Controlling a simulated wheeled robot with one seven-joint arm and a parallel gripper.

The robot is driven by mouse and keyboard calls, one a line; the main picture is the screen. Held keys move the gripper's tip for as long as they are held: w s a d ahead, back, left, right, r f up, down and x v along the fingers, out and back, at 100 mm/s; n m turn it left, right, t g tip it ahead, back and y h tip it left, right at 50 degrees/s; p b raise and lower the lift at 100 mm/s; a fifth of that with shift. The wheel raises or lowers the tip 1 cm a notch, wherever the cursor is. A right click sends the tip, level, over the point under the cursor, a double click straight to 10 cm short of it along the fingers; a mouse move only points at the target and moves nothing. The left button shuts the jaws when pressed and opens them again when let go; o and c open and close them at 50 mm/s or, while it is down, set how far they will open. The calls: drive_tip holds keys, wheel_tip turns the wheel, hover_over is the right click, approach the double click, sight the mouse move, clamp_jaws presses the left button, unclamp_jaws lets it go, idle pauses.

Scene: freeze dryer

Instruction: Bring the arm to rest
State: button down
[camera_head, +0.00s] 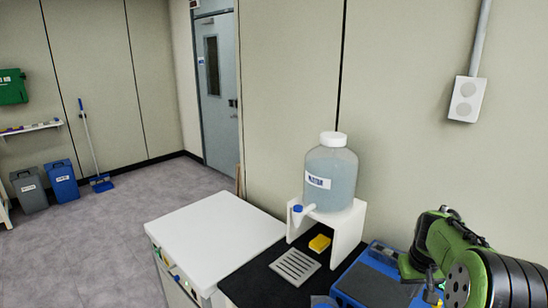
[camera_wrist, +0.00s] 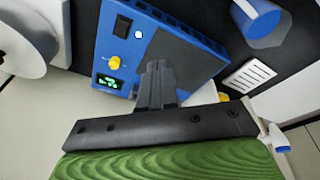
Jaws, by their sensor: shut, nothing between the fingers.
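In the wrist view my gripper (camera_wrist: 156,84) shows as dark fingers, shut together and empty. It hangs over a blue device (camera_wrist: 185,38) with a grey top, a yellow knob (camera_wrist: 114,63) and a lit green display (camera_wrist: 107,81). I cannot tell whether the fingertips touch it. In the head view the blue device (camera_head: 378,280) sits at the lower right beside my arm, which partly hides it.
A large water bottle (camera_head: 331,175) stands on a white stand (camera_head: 349,226). A yellow sponge (camera_head: 319,243) and a slotted drain plate (camera_head: 296,267) lie on the black counter. A white cabinet top (camera_head: 215,235) is clear. A blue cup (camera_wrist: 262,22) shows in the wrist view.

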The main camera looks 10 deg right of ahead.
drive_tip(key=s+a+r+n+t, duration=0.1)
drive_tip(key=s+a+r, duration=0.4)
drive_tip(key=a, duration=0.3)
drive_tip(key=s+a+r+n+t, duration=0.1)
drive_tip(key=s+a+r, duration=0.3)
drive_tip(key=a+r, duration=0.3)
drive_tip(key=s+a+f, duration=0.1)
drive_tip(key=s+a, duration=0.4)
drive_tip(key=s, duration=0.2)
drive_tip(key=s+a+f+t+y, duration=0.1)
drive_tip(key=s+a+f, duration=0.1)
drive_tip(key=s+a, duration=0.3)
drive_tip(key=s, duration=0.3)
drive_tip(key=shift+n+t, duration=0.3)
drive_tip(key=shift+n, duration=0.1)
drive_tip(key=shift+w+a+r, duration=0.1)
